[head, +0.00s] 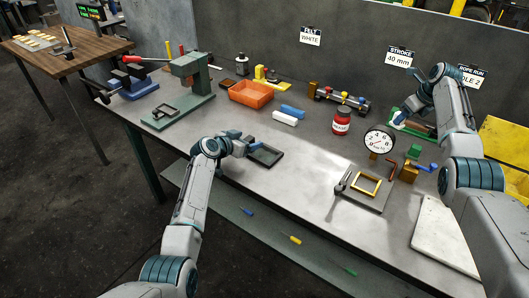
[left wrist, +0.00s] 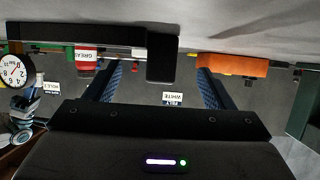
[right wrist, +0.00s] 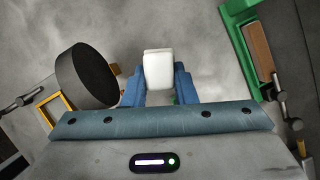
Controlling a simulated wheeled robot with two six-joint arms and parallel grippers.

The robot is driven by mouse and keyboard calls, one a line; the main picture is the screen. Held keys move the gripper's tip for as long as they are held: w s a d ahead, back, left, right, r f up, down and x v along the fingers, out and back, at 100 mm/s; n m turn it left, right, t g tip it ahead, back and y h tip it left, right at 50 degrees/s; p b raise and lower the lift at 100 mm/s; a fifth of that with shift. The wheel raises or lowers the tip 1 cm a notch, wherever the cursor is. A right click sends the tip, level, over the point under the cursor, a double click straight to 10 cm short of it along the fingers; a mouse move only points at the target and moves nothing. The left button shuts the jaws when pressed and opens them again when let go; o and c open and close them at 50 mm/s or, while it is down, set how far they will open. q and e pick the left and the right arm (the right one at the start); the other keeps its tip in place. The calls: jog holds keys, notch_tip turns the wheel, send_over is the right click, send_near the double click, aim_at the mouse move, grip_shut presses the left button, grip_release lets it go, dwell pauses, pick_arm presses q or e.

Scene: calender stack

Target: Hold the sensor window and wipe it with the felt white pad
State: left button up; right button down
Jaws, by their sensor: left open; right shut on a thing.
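My left gripper (head: 254,147) is open at the near end of a flat dark framed piece (head: 268,156), perhaps the sensor window, lying on the table. In the left wrist view its dark tab (left wrist: 162,56) shows between the blue fingers; I cannot tell if they touch it. My right gripper (head: 399,119) is at the back right of the table, near a green holder (head: 421,131). In the right wrist view it is shut on a white pad (right wrist: 158,70), apparently the felt one. Another white block (head: 285,118) lies beside a blue block (head: 292,111).
An orange bin (head: 251,94) and a red grease jar (head: 342,121) stand behind. A dial gauge (head: 379,141) and a board with a yellow frame (head: 366,184) stand to the right. A green press (head: 190,85) stands at the left. The middle front of the table is clear.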

pick_arm(q)
jog(key=shift+a, duration=0.1)
jog(key=v, duration=1.2)
jog(key=shift+f, duration=0.1)
